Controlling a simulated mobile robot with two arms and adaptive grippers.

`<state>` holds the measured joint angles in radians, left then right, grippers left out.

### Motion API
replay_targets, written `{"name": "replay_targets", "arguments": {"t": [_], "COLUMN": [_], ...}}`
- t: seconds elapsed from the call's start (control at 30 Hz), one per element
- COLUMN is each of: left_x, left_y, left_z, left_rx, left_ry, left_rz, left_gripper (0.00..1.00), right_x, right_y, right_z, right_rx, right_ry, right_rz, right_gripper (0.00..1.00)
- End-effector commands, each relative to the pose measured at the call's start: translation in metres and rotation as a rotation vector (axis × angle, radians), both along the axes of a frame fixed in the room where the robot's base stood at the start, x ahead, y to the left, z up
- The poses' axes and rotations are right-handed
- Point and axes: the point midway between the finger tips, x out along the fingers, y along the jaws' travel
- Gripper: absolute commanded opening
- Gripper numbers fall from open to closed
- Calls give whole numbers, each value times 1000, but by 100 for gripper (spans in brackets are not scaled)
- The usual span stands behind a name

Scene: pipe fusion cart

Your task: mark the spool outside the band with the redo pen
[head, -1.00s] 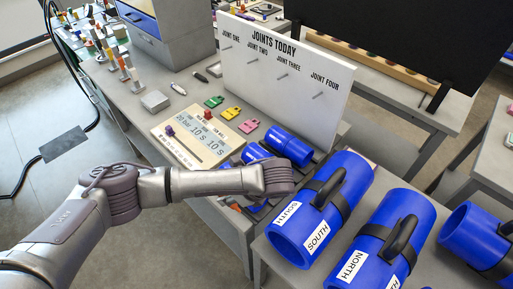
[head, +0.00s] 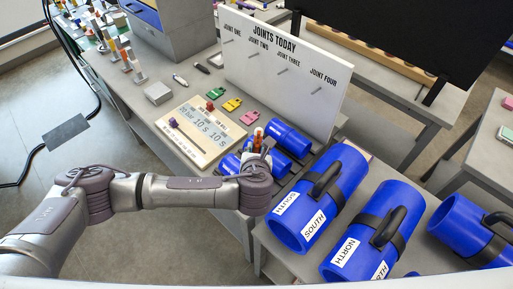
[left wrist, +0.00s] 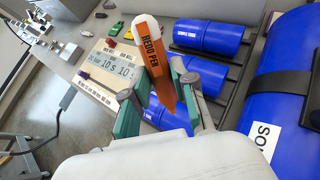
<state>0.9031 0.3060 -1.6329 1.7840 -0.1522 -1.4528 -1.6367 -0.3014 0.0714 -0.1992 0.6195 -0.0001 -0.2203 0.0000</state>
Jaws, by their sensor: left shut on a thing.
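My left gripper (left wrist: 158,92) is shut on the redo pen (left wrist: 152,52), an orange pen with a white end, labelled REDO PEN. The pen (head: 257,140) stands roughly upright above my left wrist in the head view. Large blue spools with black bands and handles lie at the right: one labelled SOUTH (head: 343,172), one labelled NORTH (head: 402,208), and a third (head: 465,222) partly cut off. The SOUTH spool also shows at the right of the left wrist view (left wrist: 285,85). The pen is apart from these spools. My right gripper is out of view.
Smaller blue sample tubes (head: 290,138) lie in a dark rack close behind the pen. A timer board (head: 195,132), coloured tags (head: 232,104) and a white JOINTS TODAY board (head: 285,75) stand on the bench.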

Motion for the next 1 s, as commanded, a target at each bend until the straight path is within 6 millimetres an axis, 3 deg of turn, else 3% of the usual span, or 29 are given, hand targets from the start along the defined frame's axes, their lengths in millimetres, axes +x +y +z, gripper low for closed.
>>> {"name": "replay_targets", "arguments": {"t": [0.27, 0.7, 1.0], "left_x": [0, -1, 0], "left_y": [0, 0, 0], "left_z": [4, -43, -65], "left_rx": [1, 2, 1], "left_ry": [-4, -4, -5], "left_rz": [6, 6, 7], "left_gripper": [3, 3, 3], "right_x": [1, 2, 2], "right_y": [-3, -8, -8], "right_z": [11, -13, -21], "right_rx": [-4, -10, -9], "right_ry": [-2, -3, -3], "right_rz": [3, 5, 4], "right_gripper": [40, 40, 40]}}
